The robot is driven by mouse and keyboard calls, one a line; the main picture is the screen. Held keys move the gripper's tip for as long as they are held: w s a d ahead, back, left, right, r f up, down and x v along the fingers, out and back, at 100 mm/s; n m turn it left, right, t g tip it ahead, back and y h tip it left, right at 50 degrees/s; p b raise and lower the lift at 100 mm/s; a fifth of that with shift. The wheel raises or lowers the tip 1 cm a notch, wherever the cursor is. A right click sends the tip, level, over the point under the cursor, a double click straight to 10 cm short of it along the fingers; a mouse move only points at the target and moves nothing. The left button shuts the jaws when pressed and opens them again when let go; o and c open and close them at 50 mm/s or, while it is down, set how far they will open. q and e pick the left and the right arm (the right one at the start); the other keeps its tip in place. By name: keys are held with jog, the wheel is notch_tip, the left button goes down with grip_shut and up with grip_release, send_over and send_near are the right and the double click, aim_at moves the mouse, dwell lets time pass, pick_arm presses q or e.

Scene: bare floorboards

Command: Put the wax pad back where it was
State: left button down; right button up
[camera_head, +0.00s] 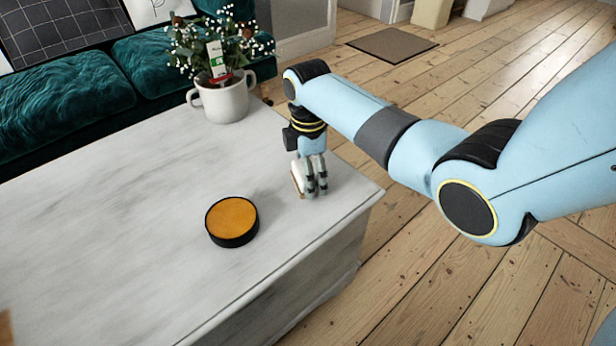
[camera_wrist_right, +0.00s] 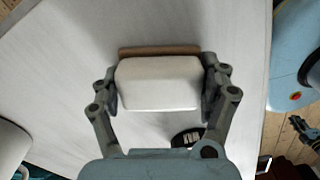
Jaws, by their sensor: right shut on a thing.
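The wax pad, a white block with a brown layer along one side (camera_wrist_right: 158,83), is between the fingers of my right gripper (camera_wrist_right: 160,88). In the head view my right gripper (camera_head: 316,190) points down over the near right part of the table, and the pad (camera_head: 298,176) shows at its left side. I cannot tell whether the pad touches the tabletop. A round black tin with an orange top (camera_head: 232,221) lies flat on the table, left of and nearer than the gripper, apart from it.
The pale table (camera_head: 110,240) is mostly clear, and its right edge is close to my right gripper. A white two-handled pot (camera_head: 222,100) with flowers stands behind. A teal sofa (camera_head: 65,90) is beyond. A small dark object (camera_wrist_right: 187,138) shows below the pad in the wrist view.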

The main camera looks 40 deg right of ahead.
jog(key=shift+r, duration=0.1)
jog(key=o, duration=1)
pick_arm(q)
jog(key=r+p, duration=0.1)
jog(key=p, duration=0.1)
jog(key=s+d+r+p, duration=0.2)
jog(key=r+p, duration=0.1)
jog(key=shift+s+p, duration=0.25)
jog(key=shift+p, duration=0.1)
pick_arm(e)
notch_tip(320, 180, up, 12)
